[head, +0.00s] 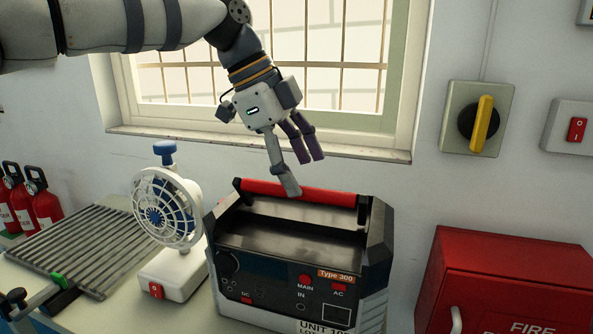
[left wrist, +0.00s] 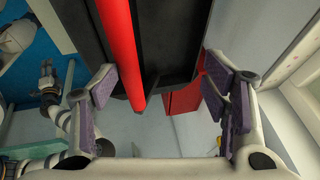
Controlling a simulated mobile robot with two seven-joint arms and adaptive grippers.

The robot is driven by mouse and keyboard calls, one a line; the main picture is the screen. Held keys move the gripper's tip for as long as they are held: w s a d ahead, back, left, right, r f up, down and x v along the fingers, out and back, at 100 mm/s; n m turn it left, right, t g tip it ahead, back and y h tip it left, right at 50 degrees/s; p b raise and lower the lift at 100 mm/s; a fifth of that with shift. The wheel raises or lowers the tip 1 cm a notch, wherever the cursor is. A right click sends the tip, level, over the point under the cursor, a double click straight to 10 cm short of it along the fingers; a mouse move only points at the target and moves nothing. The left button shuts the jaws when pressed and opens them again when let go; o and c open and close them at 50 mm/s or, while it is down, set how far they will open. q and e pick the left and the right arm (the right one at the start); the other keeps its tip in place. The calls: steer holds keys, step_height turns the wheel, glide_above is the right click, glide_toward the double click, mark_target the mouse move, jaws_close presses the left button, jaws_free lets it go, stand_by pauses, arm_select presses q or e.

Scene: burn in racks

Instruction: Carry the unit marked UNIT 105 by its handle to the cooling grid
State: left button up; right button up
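The unit (head: 290,255) is a black and grey box on the bench with a red bar handle (head: 305,193) along its top. My left gripper (head: 298,172) is over the handle, fingers pointing down. In the left wrist view its purple-padded fingers (left wrist: 160,90) are spread, with the red handle (left wrist: 120,45) seen between them, closer to the left finger. I cannot tell if they touch it. The cooling grid (head: 85,245), grey slats, lies empty at the left. My right gripper (left wrist: 47,75) shows small in the left wrist view.
A white fan (head: 168,210) with a blue knob stands between the unit and the grid. Red extinguishers (head: 30,205) are at the far left. A red fire cabinet (head: 510,280) is at the right. The window sill (head: 260,142) runs behind the unit.

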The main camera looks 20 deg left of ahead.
arm_select(q)
steer(key=o, duration=0.9)
steer(key=shift+w+a+f, duration=0.2)
steer(key=shift+w+f, duration=0.05)
steer(key=shift+c, duration=0.2)
arm_select(e)
steer(key=shift+w, duration=0.1)
arm_select(q)
steer(key=shift+s+d+r, duration=0.1)
steer(key=shift+r, duration=0.1)
steer(key=shift+p+v, duration=0.55)
steer(key=shift+v, duration=1.95)
arm_select(e)
steer(key=shift+w+r, duration=0.6)
steer(key=shift+w, duration=0.05)
